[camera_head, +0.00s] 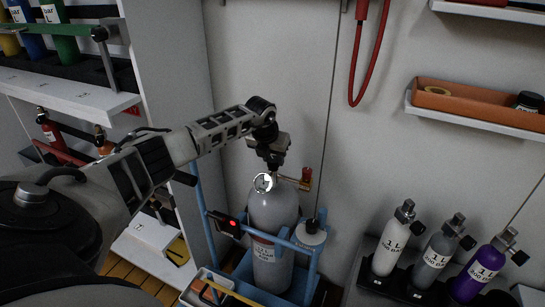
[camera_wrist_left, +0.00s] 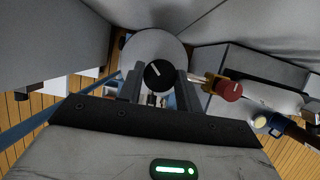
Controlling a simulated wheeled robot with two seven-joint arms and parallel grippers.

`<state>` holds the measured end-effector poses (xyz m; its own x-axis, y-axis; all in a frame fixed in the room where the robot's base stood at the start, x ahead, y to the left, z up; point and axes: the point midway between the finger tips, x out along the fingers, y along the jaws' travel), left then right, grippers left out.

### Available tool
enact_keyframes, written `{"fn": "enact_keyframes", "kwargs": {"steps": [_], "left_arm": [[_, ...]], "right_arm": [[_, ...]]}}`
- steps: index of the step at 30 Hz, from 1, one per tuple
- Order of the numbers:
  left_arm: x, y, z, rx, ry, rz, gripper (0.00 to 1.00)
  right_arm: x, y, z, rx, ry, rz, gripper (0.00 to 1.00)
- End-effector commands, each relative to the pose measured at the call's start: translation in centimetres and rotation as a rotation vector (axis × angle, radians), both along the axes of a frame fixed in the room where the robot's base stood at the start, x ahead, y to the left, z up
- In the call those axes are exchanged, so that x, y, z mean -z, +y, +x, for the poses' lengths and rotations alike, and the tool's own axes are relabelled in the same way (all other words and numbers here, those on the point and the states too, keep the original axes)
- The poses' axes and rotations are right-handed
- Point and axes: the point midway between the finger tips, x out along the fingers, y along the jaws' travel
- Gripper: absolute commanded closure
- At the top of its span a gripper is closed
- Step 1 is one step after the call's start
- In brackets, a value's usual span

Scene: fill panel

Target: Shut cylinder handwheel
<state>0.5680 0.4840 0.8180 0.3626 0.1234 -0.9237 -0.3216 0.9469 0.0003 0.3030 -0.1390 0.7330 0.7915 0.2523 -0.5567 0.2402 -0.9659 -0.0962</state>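A grey gas cylinder (camera_head: 272,215) stands upright in a blue trolley frame (camera_head: 312,262). My left gripper (camera_head: 272,163) points down at the valve on its top and hides most of it. In the left wrist view a round black handwheel (camera_wrist_left: 158,75) with a white line lies between the two fingers of my left gripper (camera_wrist_left: 159,84). The fingers stand on either side of it, very near its rim; whether they press on it I cannot tell. The cylinder's grey top (camera_wrist_left: 152,46) shows behind the handwheel. My right gripper is not in view.
A brass fitting with a red knob (camera_wrist_left: 229,90) sticks out beside the valve. Several small bottles (camera_head: 437,257) stand at the right. A red hose (camera_head: 370,60) hangs on the wall behind.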

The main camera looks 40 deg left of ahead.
Motion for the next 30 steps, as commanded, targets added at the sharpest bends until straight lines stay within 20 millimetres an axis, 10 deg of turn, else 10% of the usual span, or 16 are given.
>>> {"fn": "enact_keyframes", "kwargs": {"steps": [30], "left_arm": [[0.2,0.3,0.0,0.489,-0.002,-0.002,0.88]], "right_arm": [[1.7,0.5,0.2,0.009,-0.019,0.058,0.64]]}}
